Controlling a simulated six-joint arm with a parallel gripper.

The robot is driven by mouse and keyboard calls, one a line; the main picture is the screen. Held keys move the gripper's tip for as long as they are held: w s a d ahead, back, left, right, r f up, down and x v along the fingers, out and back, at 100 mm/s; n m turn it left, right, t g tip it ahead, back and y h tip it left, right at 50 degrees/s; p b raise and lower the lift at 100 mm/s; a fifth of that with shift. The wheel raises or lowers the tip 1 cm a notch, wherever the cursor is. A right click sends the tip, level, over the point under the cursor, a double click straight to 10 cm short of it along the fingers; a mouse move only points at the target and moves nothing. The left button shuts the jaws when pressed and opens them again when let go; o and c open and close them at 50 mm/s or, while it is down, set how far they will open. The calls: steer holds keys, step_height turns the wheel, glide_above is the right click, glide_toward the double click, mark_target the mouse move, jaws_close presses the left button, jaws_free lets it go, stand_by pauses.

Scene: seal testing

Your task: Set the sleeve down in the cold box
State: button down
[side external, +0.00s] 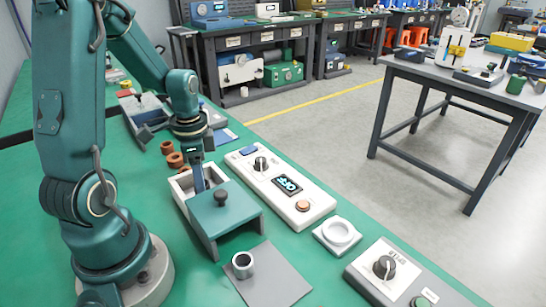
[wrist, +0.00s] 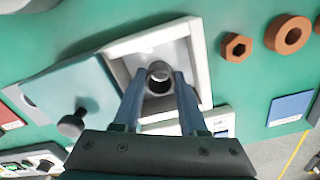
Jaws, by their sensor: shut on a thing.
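The cold box is a small white open-topped box (side external: 181,187), and its pale rim (wrist: 204,70) surrounds my fingertips in the wrist view. My gripper (side external: 199,186) reaches down into it. In the wrist view my gripper (wrist: 158,80) is shut on the sleeve (wrist: 160,72), a short metal cylinder with a dark bore, inside the box walls. Whether the sleeve touches the box floor cannot be told. The sleeve is hidden in the side view. A teal lid (side external: 226,217) with a dark knob (side external: 221,197) sits beside the opening; it also shows in the wrist view (wrist: 85,88).
A metal ring (side external: 243,265) stands on a grey plate (side external: 284,278) in front. A white control panel (side external: 312,207) with a display lies right of the box. Copper-coloured rings (side external: 174,159) lie behind it. A white ring dish (side external: 338,234) and a dial box (side external: 384,272) are farther right.

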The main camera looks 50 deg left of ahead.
steer(key=shift+f, duration=0.3)
steer(key=c, duration=0.7)
jaws_free()
steer(key=shift+c, duration=0.2)
step_height(320, 180, up, 12)
steer(key=s+d+r+n+t, duration=0.1)
steer(key=s+d+n+t, duration=0.2)
steer(key=d, duration=1.1)
steer(key=n+t, duration=0.1)
steer(key=t, duration=0.1)
steer(key=shift+d+r+n+t, duration=0.3)
steer(key=shift+r, duration=0.1)
steer(key=shift+s, duration=0.1)
